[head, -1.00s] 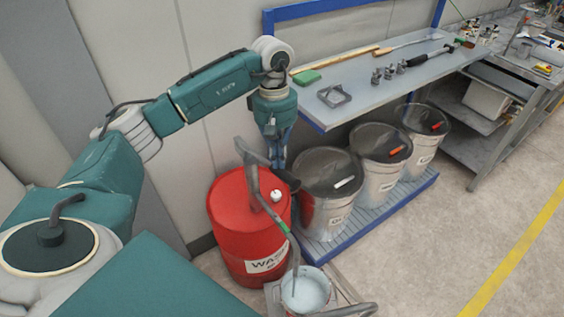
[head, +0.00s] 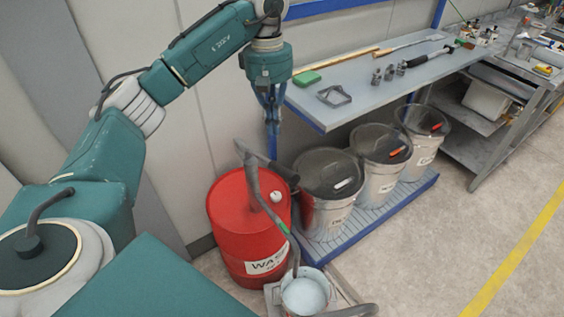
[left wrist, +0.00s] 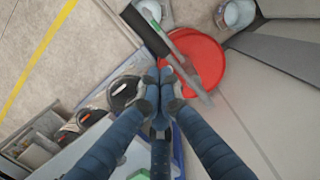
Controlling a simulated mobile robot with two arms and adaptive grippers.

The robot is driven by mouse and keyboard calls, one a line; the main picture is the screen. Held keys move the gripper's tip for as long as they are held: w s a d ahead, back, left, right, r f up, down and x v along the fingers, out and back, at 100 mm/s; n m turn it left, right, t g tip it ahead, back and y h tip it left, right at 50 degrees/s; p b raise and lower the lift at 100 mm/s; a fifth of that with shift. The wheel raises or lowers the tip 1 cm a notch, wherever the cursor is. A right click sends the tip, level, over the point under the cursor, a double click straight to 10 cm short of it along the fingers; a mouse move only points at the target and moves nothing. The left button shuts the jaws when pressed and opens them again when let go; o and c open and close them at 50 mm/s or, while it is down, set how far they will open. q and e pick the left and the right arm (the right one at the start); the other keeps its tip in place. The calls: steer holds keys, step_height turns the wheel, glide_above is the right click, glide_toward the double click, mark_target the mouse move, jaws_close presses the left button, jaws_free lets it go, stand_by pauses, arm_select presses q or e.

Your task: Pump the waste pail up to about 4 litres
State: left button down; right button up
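The red waste drum (head: 228,215) stands by the wall, with a grey hand pump (head: 251,178) on top. The pump's lever, ending in a black grip (head: 284,173), slopes down to the right. A hose with a green section (head: 284,228) runs down to the waste pail (head: 305,294), which holds pale blue liquid. Its level marks cannot be read. My left gripper (head: 273,128) hangs empty above the lever, pointing down and apart from it. In the left wrist view its fingertips (left wrist: 161,77) meet, with the drum (left wrist: 207,56) beyond them. My right gripper is out of view.
Several lidded pails (head: 328,173) stand on a blue-edged rack (head: 372,212) right of the drum. A bench shelf (head: 365,82) with tools is above them, its front corner near my left gripper. Open floor (head: 470,220) lies to the right.

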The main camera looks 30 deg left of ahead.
arm_select(q)
step_height(320, 180, up, 3)
steer(key=shift+w+a+r, duration=0.1)
steer(key=shift+a, duration=0.05)
stand_by(1.1)
